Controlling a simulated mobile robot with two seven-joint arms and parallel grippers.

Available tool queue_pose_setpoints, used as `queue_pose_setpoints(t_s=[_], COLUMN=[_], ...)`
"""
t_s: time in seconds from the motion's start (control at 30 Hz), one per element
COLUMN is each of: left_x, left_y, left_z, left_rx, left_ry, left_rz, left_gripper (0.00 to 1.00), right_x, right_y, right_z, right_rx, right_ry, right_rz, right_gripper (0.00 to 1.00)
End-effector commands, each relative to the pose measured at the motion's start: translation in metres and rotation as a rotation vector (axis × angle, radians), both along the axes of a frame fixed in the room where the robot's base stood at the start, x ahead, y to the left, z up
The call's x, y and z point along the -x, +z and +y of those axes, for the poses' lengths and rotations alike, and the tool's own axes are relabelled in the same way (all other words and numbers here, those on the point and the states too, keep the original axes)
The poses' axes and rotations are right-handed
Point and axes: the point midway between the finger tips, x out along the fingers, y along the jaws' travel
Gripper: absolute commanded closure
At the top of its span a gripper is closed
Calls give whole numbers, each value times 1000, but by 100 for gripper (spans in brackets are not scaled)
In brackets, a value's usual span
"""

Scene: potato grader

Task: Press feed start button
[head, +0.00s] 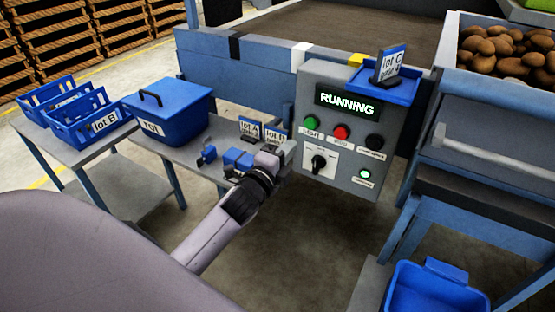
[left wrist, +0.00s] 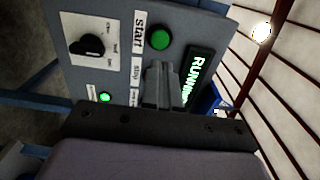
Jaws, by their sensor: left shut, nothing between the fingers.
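The grey control panel (head: 345,120) shows a display (head: 347,99) reading RUNNING. The green start button (head: 312,122) sits at the upper left of the panel, with a red button (head: 341,132) and a black button (head: 374,142) to its right. My left gripper (head: 284,150) is shut and empty, left of the panel's lower part. In the left wrist view the closed fingers (left wrist: 160,78) point at the panel, and the green start button (left wrist: 159,39) shows apart from them in the picture. The fingers hide the stop button there. My right gripper is out of view.
A rotary switch (head: 318,163) and a lit green lamp (head: 365,174) are on the panel's lower part. A blue lidded bin (head: 168,108) and blue lot crates (head: 100,122) stand on the left tables. Potatoes (head: 507,48) lie in a bin at the right.

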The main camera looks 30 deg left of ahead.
Motion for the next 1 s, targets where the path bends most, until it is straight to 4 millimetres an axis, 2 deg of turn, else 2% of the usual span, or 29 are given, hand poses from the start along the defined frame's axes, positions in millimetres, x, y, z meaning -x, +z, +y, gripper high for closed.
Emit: queue_pose_setpoints(t_s=[0.1,0.33,1.0], left_x=[19,39,44], left_y=[0,0,0], left_z=[-1,-2,-3], left_rx=[0,1,5], left_ry=[1,1,0], left_rz=[2,1,3], left_gripper=[100,100,100], right_x=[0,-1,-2], right_y=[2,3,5], right_z=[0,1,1], right_rx=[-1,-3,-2], right_ry=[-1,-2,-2], right_rz=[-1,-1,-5], right_gripper=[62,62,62])
